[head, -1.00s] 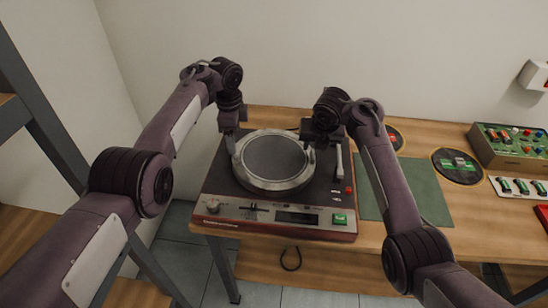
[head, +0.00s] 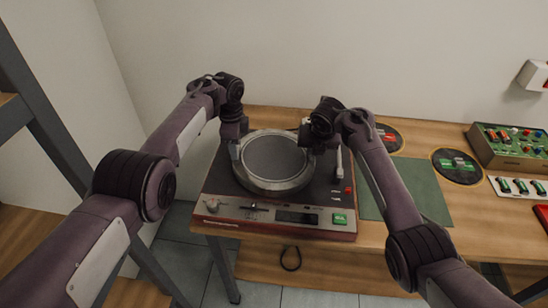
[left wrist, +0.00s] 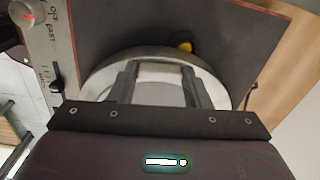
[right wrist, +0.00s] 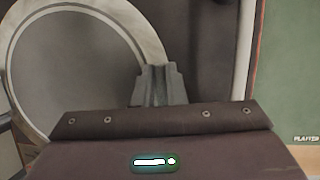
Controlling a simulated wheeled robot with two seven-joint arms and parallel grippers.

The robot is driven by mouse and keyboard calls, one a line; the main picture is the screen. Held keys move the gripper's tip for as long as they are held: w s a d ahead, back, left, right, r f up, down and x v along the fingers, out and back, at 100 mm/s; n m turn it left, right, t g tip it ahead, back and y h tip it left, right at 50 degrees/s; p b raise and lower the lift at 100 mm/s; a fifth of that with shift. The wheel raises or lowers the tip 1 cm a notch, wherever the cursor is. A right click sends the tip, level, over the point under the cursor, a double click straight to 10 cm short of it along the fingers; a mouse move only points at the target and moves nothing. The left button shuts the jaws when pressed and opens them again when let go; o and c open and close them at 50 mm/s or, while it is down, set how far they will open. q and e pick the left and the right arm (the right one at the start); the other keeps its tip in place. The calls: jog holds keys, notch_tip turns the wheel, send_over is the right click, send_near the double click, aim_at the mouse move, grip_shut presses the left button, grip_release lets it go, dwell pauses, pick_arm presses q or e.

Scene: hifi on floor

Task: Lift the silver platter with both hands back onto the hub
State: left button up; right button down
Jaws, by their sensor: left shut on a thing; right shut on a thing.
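The silver platter (head: 298,182) is a round disc with a dark grey top and a bright metal rim, over the black deck of the turntable (head: 222,188). My left gripper (head: 236,158) is shut on its left rim, and my right gripper (head: 311,160) on its right rim. The platter's rim also shows between the fingers in the left wrist view (left wrist: 155,72), where it seems raised off the deck. A small yellow part (left wrist: 185,46) shows on the deck beyond it; I cannot tell if it is the hub. The right wrist view shows the platter (right wrist: 150,38) beside the fingers.
The tonearm (head: 339,170) stands close to the right gripper. A green mat (head: 425,190) lies right of the turntable, with round dark pads (head: 458,166) and a box of coloured knobs (head: 510,145) beyond. A wall stands behind the bench.

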pick_arm(q)
grip_shut()
jog(key=shift+r, duration=0.1)
dwell(0.9)
